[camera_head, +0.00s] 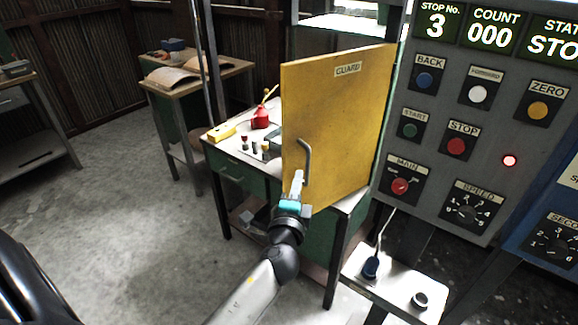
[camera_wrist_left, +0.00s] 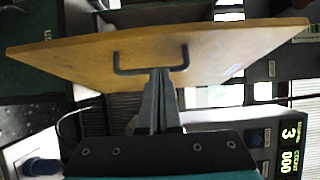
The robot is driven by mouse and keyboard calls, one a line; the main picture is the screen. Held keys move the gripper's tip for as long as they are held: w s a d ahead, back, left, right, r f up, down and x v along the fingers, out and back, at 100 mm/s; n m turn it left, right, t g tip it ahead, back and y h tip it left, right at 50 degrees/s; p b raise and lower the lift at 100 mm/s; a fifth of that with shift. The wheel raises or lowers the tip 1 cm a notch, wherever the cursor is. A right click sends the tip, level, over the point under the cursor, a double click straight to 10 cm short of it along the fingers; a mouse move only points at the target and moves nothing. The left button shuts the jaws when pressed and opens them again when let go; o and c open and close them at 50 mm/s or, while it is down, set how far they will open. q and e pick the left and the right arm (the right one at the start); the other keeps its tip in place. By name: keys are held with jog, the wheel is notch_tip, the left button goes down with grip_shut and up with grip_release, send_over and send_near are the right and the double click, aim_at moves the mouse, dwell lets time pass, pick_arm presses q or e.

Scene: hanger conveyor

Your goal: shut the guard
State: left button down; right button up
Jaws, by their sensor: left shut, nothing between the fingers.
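The guard (camera_head: 345,115) is a yellow panel marked GUARD. It stands upright beside the control panel, swung out at an angle in front of the bench. Its dark bar handle (camera_head: 307,160) is on the face toward me, near the left edge. My left gripper (camera_head: 298,178) is shut and empty, its fingertips at the lower part of the handle. In the left wrist view the guard (camera_wrist_left: 220,50) spans the top, and the handle (camera_wrist_left: 150,68) is just beyond the closed fingers (camera_wrist_left: 160,75). I cannot tell whether they touch. My right gripper is not in view.
The control panel (camera_head: 440,190) with knobs and buttons stands right of the guard; its display reads STOP and COUNT 000. A small shelf (camera_head: 392,288) juts out below it. A green bench (camera_head: 230,170) holding a red can (camera_head: 260,118) is behind the guard.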

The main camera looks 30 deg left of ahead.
aim_at(291, 158)
pick_arm(q)
jog(key=w+a, duration=0.1)
jog(key=a, duration=0.1)
jog(key=w+a, duration=0.2)
jog(key=shift+a+p, duration=0.15)
jog(key=shift+p, duration=0.15)
jog(key=shift+a, duration=0.1)
